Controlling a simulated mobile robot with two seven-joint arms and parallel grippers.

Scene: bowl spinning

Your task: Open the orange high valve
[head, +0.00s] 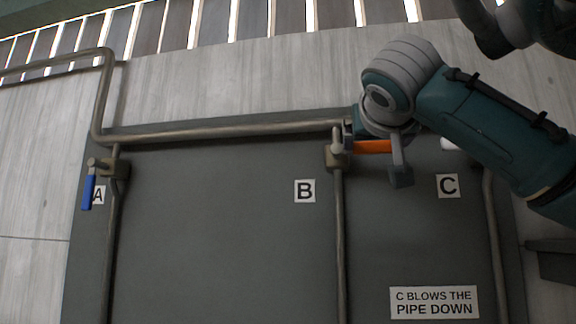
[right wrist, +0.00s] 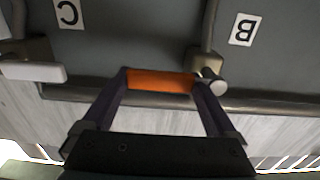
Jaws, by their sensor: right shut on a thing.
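The orange valve handle (head: 372,147) lies about level, pointing right from its metal valve body (head: 337,153) above label B. It also shows in the right wrist view (right wrist: 162,81), level between the fingers. My right gripper (head: 377,153) is at the handle and shut on it, one finger near the valve body and the other toward the free end. The right gripper also shows in the wrist view (right wrist: 163,84). The gripper and wrist partly hide the handle's right part in the head view. My left gripper is not in view.
A blue handle (head: 88,192) hangs down by label A (head: 98,195). A white handle by label C (head: 447,186) is mostly hidden by my right arm; it shows in the wrist view (right wrist: 32,71). A sign (head: 434,303) reads "C blows the pipe down". Pipes (head: 230,130) run along the grey panel.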

